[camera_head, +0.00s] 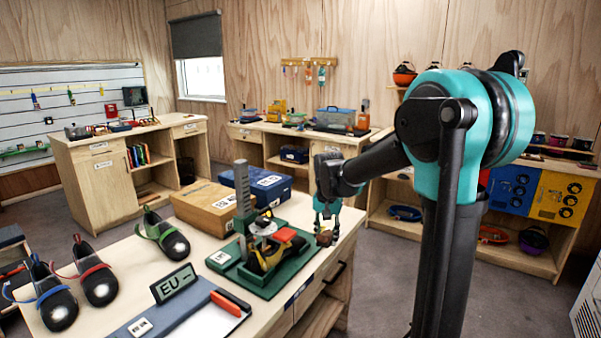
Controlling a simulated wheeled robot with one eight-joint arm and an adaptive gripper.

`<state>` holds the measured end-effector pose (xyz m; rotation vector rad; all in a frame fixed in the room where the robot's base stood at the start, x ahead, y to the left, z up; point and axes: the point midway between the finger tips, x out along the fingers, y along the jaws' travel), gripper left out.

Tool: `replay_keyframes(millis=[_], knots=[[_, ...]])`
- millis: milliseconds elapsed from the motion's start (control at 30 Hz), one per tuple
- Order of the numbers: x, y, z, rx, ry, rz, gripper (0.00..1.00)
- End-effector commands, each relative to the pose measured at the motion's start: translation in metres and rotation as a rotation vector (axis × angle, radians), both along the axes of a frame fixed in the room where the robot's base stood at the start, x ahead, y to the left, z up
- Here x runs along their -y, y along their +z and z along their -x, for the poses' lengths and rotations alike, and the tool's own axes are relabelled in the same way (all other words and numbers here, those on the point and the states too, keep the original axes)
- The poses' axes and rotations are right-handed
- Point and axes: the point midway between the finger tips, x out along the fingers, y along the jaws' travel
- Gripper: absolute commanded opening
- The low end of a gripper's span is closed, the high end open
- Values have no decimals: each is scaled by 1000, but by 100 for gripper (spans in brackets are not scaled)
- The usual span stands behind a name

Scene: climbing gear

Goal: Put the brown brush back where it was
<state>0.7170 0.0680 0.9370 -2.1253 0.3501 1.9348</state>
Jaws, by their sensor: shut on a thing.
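My gripper (326,226) points down over the right edge of the near workbench (312,264). It is shut on a small brown thing, which looks like the brown brush (324,239). Only a small part of the brush shows below the fingers. I cannot tell whether it touches the bench top. To its left is a green base (250,280) with an upright grey post, a round disc and a yellow and black tool with a red part.
A wooden box (205,207) and a blue box (262,186) stand behind the green base. Several climbing shoes (165,235) are on the left. An "EU" sign (174,284) and a grey board with an orange-edged item are in front. Bare bench top shows around the shoes.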

Motion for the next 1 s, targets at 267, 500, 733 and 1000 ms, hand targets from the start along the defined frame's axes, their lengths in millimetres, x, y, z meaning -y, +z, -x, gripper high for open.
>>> replay_keyframes(millis=[267,500,733,1000], knots=[[52,-98,-14,0,151,-1,8],[87,-167,-23,1,272,0,8],[105,-201,-27,0,333,-1,8],[108,-208,-27,0,348,-1,8]])
